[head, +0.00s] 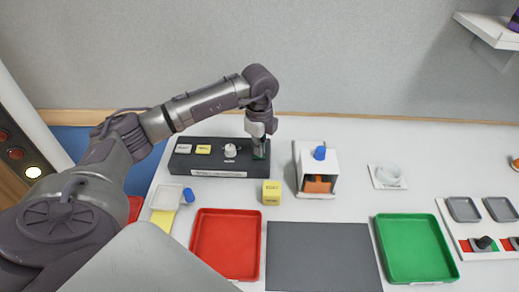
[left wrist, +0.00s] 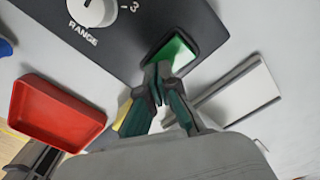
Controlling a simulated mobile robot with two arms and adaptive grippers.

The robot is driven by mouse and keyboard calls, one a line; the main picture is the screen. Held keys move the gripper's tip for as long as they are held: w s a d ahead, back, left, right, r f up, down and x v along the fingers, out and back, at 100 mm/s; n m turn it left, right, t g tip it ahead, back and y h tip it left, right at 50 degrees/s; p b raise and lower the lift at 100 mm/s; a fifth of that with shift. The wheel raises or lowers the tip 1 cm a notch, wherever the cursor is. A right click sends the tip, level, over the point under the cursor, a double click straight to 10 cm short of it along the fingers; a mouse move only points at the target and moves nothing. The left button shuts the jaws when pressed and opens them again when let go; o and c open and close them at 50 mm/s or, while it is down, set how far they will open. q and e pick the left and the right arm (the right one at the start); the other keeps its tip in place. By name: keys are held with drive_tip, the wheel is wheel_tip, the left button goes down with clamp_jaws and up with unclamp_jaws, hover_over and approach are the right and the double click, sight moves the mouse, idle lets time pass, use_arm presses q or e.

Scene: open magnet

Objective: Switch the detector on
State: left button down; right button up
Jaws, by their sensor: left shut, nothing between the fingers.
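A dark control box (head: 205,161) stands at the back left of the white table. It has a white button, a yellow button and a white dial (head: 230,150) marked RANGE, also seen in the left wrist view (left wrist: 92,10). At its right end is a green switch (left wrist: 182,48) in a black frame. My left gripper (head: 260,153) points down over that end and hides most of the switch in the head view. In the left wrist view its fingertips (left wrist: 160,72) are together at the switch's near edge. I cannot tell whether they touch it. My right gripper is not in view.
A white stand with a blue knob (head: 320,153) is close right of the box. A yellow cube (head: 271,192) and red tray (head: 225,242) are in front. A grey mat (head: 322,257), green tray (head: 415,247) and white dish (head: 388,175) lie further right.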

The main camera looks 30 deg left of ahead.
use_arm(q)
drive_tip(key=shift+r+p, duration=2.5)
drive_tip(key=shift+r, duration=1.05)
